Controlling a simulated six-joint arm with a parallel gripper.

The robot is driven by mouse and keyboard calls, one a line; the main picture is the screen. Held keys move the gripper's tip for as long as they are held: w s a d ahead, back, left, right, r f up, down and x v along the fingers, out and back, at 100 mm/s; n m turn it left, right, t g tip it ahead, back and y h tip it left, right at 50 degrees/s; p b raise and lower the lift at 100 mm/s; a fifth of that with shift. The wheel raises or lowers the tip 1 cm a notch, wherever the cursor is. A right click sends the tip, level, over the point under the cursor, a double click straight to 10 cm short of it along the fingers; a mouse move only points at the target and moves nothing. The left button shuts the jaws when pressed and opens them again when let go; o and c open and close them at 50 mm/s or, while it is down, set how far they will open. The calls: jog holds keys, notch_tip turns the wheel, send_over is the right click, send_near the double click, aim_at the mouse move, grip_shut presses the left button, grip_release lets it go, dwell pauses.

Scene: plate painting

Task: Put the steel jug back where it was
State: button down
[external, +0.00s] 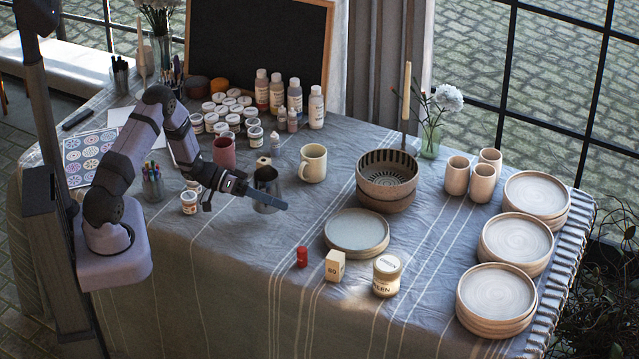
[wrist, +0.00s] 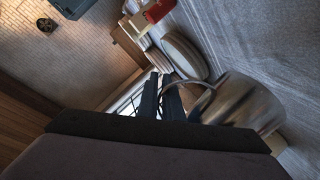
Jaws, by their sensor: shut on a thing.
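The steel jug (external: 266,176) is in the middle-left of the table in the external view, partly hidden behind my fingers. My gripper (external: 274,201) reaches across its near side. In the wrist view the jug (wrist: 245,103) is at the right, somewhat blurred, with its curved handle toward my fingers. My gripper (wrist: 161,88) is shut on the jug at the handle. The exact grip is hard to make out. I cannot tell whether the jug's base touches the cloth.
Paint jars (external: 255,136) and bottles are farther back. Cloth in front is clear.

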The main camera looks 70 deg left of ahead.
jog(key=shift+f, duration=0.45)
jog(key=shift+f+p, duration=0.5)
jog(key=shift+f, duration=1.55)
jog(key=shift+f+b, duration=0.25)
jog(key=shift+b, duration=0.05)
jog(key=c, duration=1.9)
grip_release()
jog(key=shift+r, duration=0.1)
